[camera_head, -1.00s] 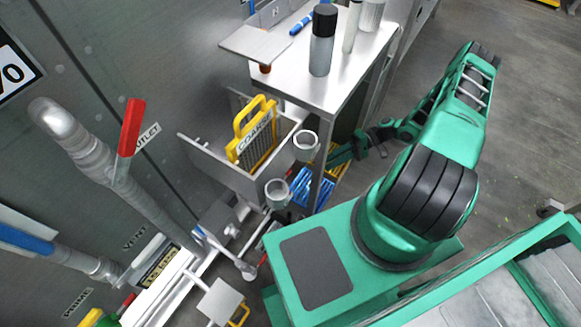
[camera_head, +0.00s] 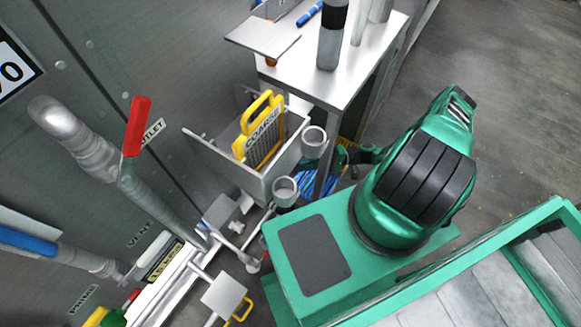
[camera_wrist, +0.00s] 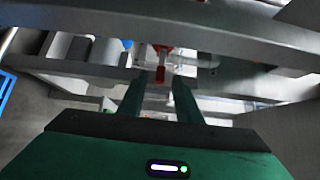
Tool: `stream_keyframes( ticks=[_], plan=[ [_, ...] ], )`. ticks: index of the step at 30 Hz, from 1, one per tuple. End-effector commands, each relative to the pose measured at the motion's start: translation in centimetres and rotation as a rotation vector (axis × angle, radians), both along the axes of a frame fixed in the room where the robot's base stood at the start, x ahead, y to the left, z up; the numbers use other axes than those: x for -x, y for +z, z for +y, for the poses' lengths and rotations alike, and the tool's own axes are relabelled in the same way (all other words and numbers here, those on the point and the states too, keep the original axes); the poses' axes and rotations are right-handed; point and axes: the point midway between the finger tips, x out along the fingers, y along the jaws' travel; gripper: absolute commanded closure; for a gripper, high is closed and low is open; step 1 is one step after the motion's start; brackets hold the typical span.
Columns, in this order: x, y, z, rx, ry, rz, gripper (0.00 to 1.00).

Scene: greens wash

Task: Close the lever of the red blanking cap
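In the wrist view, a red part with a short red lever (camera_wrist: 161,74) hanging down shows beyond my fingertips, under a grey beam. It looks like the red blanking cap, but the picture is too dim to tell how far its lever stands open. My gripper (camera_wrist: 158,88) has its two green fingers apart, with nothing between them; the red lever lines up with the gap. I cannot tell how far away it is. In the head view, my gripper is mostly hidden behind my arm, near the steel table. A red-handled lever (camera_head: 136,125) stands on the outlet pipe there.
A steel table (camera_head: 345,80) with bottles stands beside my arm. A grey bin (camera_head: 255,185) holds a yellow coarse screen (camera_head: 260,130). Grey beams (camera_wrist: 235,48) cross above and ahead of my fingers. Open floor (camera_head: 490,70) lies at the right.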

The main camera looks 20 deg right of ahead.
Motion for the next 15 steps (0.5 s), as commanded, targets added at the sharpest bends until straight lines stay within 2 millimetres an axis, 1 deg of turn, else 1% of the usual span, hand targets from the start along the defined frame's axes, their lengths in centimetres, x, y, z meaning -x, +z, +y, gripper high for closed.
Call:
stream_keyframes(
  ticks=[1, 6, 10, 15],
  plan=[
    [-0.1, 0.0, 0.9, -0.002, 0.002, 0.001, 0.69],
    [-0.6, 0.0, 3.3, -0.001, 0.001, 0.001, 0.69],
    [-0.9, 0.0, 4.4, 0.0, -0.001, 0.001, 0.69],
    [-1.0, 0.0, 5.0, 0.0, 0.0, 0.001, 0.69]
  ],
)
